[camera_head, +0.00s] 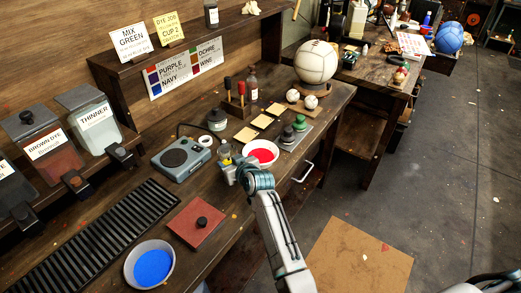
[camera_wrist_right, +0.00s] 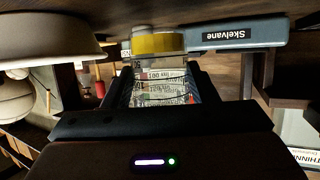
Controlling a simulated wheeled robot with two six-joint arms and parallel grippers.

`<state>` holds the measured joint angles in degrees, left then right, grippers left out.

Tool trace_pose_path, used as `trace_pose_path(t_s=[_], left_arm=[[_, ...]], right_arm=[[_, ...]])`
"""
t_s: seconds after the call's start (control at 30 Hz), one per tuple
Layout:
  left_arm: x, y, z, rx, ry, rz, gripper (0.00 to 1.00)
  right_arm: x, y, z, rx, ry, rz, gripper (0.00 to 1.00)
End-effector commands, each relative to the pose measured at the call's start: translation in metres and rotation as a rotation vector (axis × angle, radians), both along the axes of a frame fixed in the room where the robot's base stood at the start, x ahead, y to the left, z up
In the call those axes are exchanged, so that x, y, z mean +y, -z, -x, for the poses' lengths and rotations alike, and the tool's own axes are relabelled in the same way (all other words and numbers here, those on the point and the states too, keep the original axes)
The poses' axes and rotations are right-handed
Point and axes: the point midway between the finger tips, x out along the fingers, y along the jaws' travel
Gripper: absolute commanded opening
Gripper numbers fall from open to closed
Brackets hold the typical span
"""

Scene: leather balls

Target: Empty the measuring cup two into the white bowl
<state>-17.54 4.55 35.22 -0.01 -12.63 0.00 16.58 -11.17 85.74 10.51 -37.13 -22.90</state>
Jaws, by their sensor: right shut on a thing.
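My right gripper (camera_head: 238,168) is shut on a small clear cup with a yellow band (camera_wrist_right: 158,44), beside the near left side of a white bowl. In the wrist view, which looks upside down, the clear cup body (camera_wrist_right: 163,85) sits between the fingers, with printed text showing on or through it. I cannot tell what is inside it. The white bowl (camera_head: 276,160) holds red liquid; its pale side also fills the upper left of the wrist view (camera_wrist_right: 45,40). Another pale bowl (camera_head: 128,272) holds blue liquid at the bench's near end. My left gripper is not in view.
A blue-grey scale (camera_head: 183,157), marked Skelvane in the wrist view (camera_wrist_right: 235,35), stands left of the gripper. A red-brown board (camera_head: 194,220) lies nearer.

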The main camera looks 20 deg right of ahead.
Motion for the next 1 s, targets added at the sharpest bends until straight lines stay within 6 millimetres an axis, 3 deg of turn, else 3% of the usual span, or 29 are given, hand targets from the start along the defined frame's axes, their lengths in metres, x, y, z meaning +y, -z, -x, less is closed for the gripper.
trace_pose_path(t_s=[0.3, 0.67, 1.0], left_arm=[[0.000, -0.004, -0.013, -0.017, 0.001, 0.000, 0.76], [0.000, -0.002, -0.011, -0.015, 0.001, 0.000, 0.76], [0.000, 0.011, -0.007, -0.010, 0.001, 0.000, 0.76]], right_arm=[[0.009, 0.010, -0.013, 0.000, -0.014, -0.003, 0.25], [0.006, 0.009, -0.013, 0.002, -0.014, -0.025, 0.25], [-0.004, 0.008, -0.014, 0.021, -0.013, -0.166, 0.25]])
